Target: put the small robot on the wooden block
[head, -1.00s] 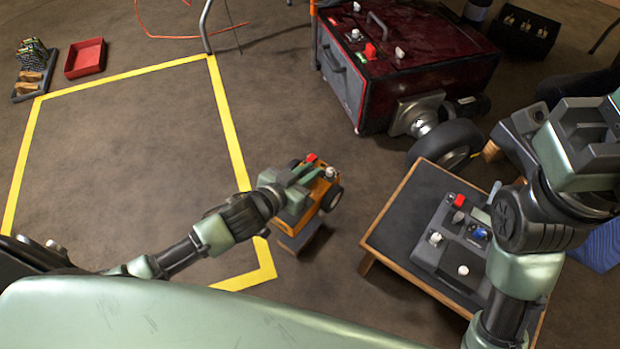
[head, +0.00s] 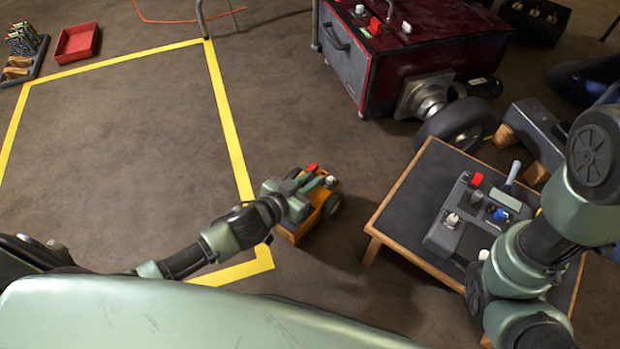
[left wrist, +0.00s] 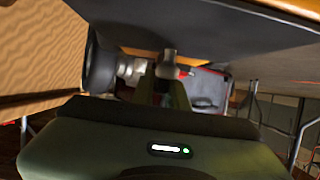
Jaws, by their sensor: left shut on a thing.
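The small robot (head: 292,236) is an orange wheeled cart with dark wheels, a red knob and a white knob on top. It is low near the floor, right of the yellow line's corner, in the head view. My left gripper (head: 305,187) is shut on its top from the left. The wooden block does not show clearly now; the small robot and my arm cover the spot below. I cannot tell whether the small robot touches it. In the left wrist view, my left gripper (left wrist: 168,75) is partly seen. My right arm is at the right edge, its gripper out of sight.
A low wood-edged table (head: 405,200) with a grey control box (head: 445,236) stands to the right. A dark red machine (head: 400,60) with a big wheel (head: 455,125) is behind. A red tray (head: 77,43) lies far left. Floor inside the yellow lines is clear.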

